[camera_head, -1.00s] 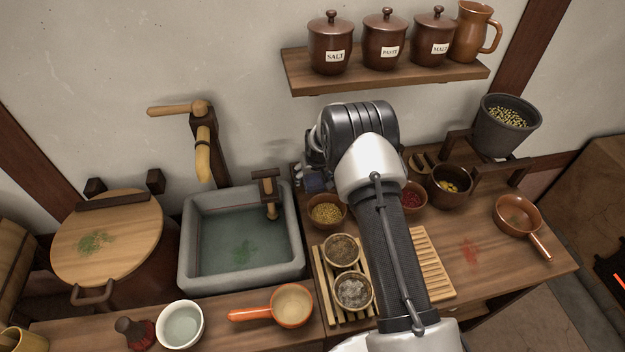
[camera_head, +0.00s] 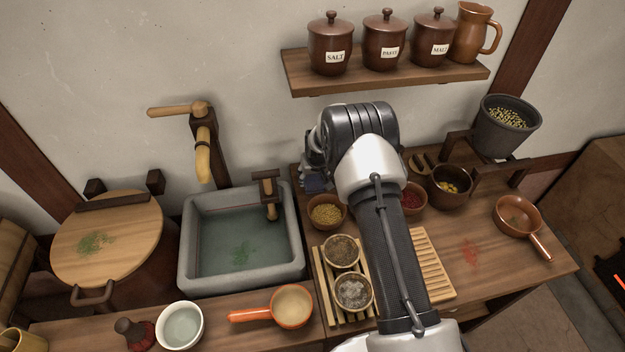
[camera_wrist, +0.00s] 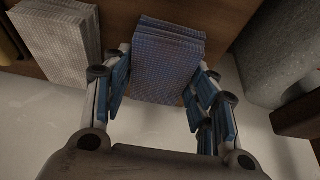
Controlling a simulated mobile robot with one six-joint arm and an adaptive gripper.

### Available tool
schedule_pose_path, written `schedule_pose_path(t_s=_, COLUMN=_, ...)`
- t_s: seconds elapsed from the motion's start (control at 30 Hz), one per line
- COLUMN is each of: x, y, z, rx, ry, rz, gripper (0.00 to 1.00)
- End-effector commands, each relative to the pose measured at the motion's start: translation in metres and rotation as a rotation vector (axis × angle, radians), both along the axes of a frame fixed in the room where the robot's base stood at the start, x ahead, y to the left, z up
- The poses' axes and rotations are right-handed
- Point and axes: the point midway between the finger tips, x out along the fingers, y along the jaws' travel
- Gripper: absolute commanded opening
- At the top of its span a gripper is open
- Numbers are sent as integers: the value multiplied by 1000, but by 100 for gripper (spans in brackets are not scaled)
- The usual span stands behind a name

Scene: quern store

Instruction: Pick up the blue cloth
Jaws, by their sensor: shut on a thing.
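The blue cloth (camera_wrist: 168,62) is a folded, woven stack between the two fingers of my gripper (camera_wrist: 162,80) in the wrist view. The fingers press on its two sides, so my gripper is shut on it. In the head view a small part of the blue cloth (camera_head: 317,184) shows at the back of the counter, just left of my arm. My arm hides most of it and most of my gripper there.
A pale folded cloth (camera_wrist: 58,38) lies beside the blue one in the wrist view. The stone sink (camera_head: 190,245) is to the left. Bowls of yellow grain (camera_head: 326,211) and red contents (camera_head: 412,197) stand close by. A shelf (camera_head: 385,77) with labelled jars hangs above.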

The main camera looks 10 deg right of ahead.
Motion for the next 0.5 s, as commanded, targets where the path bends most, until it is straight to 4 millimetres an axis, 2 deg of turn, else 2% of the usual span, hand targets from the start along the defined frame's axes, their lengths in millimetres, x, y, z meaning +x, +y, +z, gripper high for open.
schedule_pose_path(t_s=0.37, x=0, y=0, z=3, rx=0, ry=0, rz=0, gripper=29)
schedule_pose_path(t_s=0.47, x=0, y=0, z=8, rx=0, ry=-1, rz=0, gripper=29)
schedule_pose_path(t_s=0.5, x=1, y=0, z=15, rx=0, ry=-3, rz=0, gripper=29)
